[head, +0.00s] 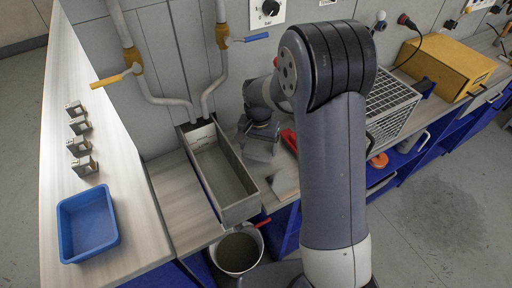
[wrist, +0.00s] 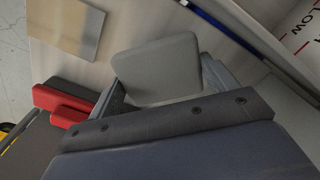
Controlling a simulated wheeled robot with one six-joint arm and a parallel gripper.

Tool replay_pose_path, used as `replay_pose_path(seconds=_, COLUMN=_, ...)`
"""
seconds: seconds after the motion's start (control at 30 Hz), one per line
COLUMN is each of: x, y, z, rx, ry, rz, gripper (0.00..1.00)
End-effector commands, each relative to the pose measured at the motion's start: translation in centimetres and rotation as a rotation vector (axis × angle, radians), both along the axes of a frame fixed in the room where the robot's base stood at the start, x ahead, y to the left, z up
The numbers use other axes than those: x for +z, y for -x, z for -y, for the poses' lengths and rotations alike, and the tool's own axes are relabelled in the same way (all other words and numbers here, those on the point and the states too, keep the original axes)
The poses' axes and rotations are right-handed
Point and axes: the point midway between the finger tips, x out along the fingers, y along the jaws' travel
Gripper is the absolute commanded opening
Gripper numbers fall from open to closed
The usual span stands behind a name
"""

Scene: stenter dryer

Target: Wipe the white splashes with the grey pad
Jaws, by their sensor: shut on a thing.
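The grey pad (wrist: 158,70) is a light grey, rounded square slab in the wrist view, held between the fingers of my gripper (head: 260,138). The gripper is shut on it, low over the bench just right of the metal trough. No clear white splash shows in the wrist view. I cannot tell whether the pad touches the bench. My arm hides part of the bench.
The long metal trough (head: 212,181) lies left of the gripper, with a bucket (head: 239,252) below its near end. A red object (head: 289,139) lies close right of the gripper. A wire basket (head: 391,108) and a yellow box (head: 444,68) stand farther right. A blue tray (head: 88,224) sits left.

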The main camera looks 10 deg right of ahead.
Motion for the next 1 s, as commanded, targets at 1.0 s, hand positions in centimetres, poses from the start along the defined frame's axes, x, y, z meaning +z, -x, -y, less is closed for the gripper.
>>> replay_pose_path(seconds=1.0, x=5.1, y=0.3, z=1.1, rx=0.003, ry=-0.001, rz=0.001, gripper=0.6)
